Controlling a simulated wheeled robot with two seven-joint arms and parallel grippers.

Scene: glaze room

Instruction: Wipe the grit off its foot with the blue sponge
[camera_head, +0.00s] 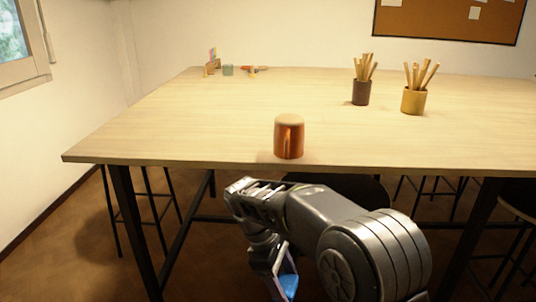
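A glossy orange-brown mug (289,139) stands upside down near the front edge of the table, its pale tan foot facing up and its handle turned toward me. Any grit on the foot is too small to make out. My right arm comes in from the lower right, and its gripper (284,276) hangs low in front of the table edge, below and apart from the mug. It appears shut on the blue sponge (288,287), which shows only partly at the fingers. My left gripper is not in view.
The pale wooden table (180,135) is mostly clear around the mug. A dark cup (361,93) and a yellow cup (413,102), both holding wooden sticks, stand farther back right. Small items, including a greenish block (228,70), sit at the back left. Stools stand below.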

